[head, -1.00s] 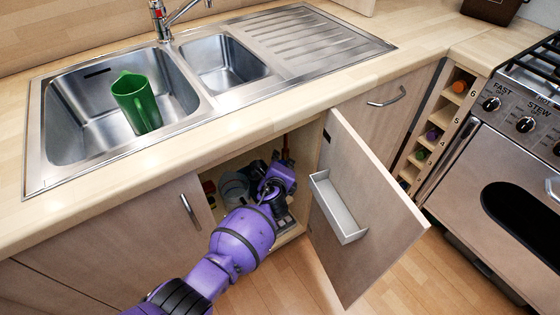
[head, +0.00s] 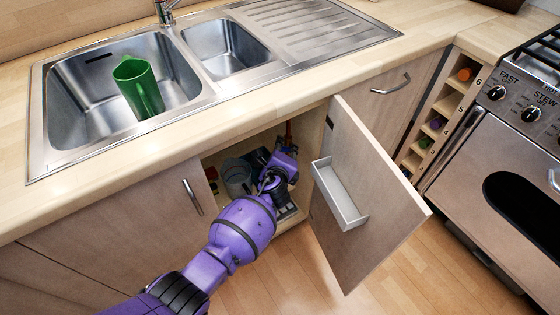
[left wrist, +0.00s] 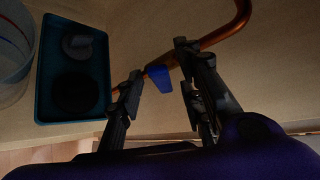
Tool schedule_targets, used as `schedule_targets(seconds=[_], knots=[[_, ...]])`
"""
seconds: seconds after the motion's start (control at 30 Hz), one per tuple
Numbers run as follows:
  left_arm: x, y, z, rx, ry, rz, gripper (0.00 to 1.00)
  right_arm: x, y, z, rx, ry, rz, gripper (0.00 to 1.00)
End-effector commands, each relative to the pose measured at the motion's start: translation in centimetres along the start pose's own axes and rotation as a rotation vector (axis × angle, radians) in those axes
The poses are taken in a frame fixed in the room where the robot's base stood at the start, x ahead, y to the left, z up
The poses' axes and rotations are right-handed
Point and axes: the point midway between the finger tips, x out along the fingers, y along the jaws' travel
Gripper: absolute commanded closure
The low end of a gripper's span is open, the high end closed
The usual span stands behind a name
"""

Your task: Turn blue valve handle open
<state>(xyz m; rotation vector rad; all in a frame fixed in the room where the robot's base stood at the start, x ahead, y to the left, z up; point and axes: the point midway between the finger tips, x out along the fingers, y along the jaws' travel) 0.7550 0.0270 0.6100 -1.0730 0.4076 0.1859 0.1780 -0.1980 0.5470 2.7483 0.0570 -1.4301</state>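The blue valve handle (left wrist: 160,78) shows in the left wrist view, on a copper pipe (left wrist: 222,33) that runs along the cabinet wall. My left gripper (left wrist: 158,84) is open, with one finger on each side of the blue handle. I cannot tell whether either finger touches it. In the head view my left arm reaches into the open cupboard under the sink, and the left gripper (head: 284,158) is partly hidden there. The handle is not visible in the head view. My right gripper is not in view.
The open cupboard door (head: 375,200) with a white door bin (head: 340,196) stands just right of my arm. A teal tray (left wrist: 75,68) and a clear bucket (left wrist: 12,50) are left of the gripper inside the cupboard. The worktop edge (head: 150,158) is above.

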Motion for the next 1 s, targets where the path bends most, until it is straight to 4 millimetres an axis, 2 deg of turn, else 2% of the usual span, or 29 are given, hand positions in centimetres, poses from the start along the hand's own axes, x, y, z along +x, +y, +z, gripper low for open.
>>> schedule_targets(seconds=[0.5, 0.7, 1.0], knots=[[-8.8, 0.1, -0.1, -0.001, 0.002, 0.002, 0.66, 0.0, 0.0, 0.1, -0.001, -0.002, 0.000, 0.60], [-10.4, 0.1, 0.0, 0.000, 0.002, 0.003, 0.66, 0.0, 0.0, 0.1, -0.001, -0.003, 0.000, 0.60], [-10.6, 0.1, 0.0, 0.000, 0.002, 0.003, 0.66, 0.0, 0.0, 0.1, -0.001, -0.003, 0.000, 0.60]])
